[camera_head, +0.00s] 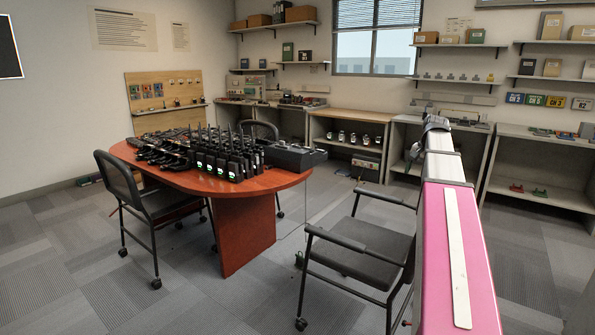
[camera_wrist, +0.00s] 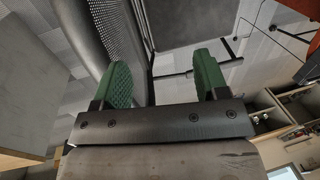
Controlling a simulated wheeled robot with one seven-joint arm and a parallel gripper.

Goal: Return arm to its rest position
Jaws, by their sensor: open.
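My arm (camera_head: 450,230), pink with a white strip, reaches out from the lower right in the head view. It ends in a dark joint near the shelves in the picture. My gripper (camera_wrist: 164,85) shows in the wrist view with its two green fingers well apart and nothing between them. I cannot make out the fingers in the head view. The wrist view appears upside down, with a mesh-backed chair (camera_wrist: 115,30) behind the fingers.
A black chair (camera_head: 360,250) stands left of my arm, close to it in the picture. The red table (camera_head: 245,190) holds many radios (camera_head: 215,155) and a dark box (camera_head: 295,157). Another chair (camera_head: 150,195) stands at its left. Shelving (camera_head: 545,165) lines the back right. Grey carpet (camera_head: 90,290) is clear at front left.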

